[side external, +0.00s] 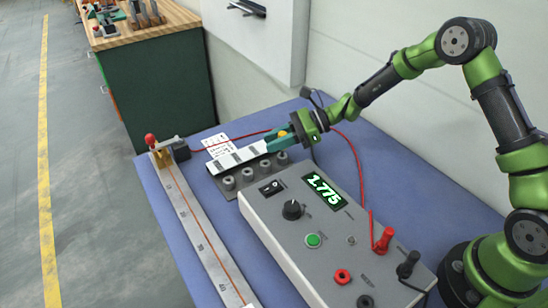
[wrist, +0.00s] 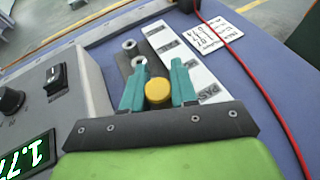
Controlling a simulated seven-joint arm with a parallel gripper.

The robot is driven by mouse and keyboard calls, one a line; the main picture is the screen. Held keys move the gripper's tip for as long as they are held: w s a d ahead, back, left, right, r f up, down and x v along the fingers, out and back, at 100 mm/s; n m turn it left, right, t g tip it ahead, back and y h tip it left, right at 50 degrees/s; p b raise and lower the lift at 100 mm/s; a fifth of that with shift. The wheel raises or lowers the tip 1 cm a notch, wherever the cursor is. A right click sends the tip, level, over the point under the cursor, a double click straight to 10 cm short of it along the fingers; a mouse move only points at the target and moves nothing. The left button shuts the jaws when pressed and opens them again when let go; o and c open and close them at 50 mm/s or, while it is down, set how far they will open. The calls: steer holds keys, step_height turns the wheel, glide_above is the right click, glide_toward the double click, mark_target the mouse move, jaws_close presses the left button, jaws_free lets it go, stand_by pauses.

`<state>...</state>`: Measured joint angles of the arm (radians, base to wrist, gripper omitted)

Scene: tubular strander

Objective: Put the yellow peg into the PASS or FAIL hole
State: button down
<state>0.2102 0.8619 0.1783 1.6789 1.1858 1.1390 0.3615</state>
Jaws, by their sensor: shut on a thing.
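The yellow peg (wrist: 158,92) is between the teal fingers of my gripper (wrist: 158,88), which is shut on it. Its round top faces the wrist camera. A bit of the peg (side external: 282,133) also shows in the side view at my gripper (side external: 279,140). Its lower end is hidden. A grey plate with several round ring-shaped holes (side external: 246,174) lies under and in front of the gripper. Two rings (wrist: 139,64) show in the wrist view, ahead of the fingers. A white strip with dark labels (wrist: 168,48) runs beside them. The label nearest my gripper looks like PASS, but is hard to read.
A grey meter box (side external: 290,235) reading 1.775 stands next to the plate. A red cable (side external: 359,178) loops behind my gripper. A written card (side external: 217,143) lies at the back. A long measuring rail (side external: 197,228) is at left. Blue mat right of the strip is mostly clear.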

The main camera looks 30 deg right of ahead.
steer(key=shift+f, duration=1.15)
steer(key=c, duration=0.8)
jaws_free()
steer(key=v, duration=1.7)
steer(key=s+a+r+n+g+h, duration=0.1)
steer(key=s+n+g+h, duration=0.3)
steer(key=s+n, duration=0.5)
steer(key=s+a+r+n+t+h, duration=0.3)
steer(key=s+r+n+t+h, duration=0.3)
steer(key=s+r+n, duration=0.3)
steer(key=s+r, duration=0.4)
steer(key=shift+s+r, duration=0.35)
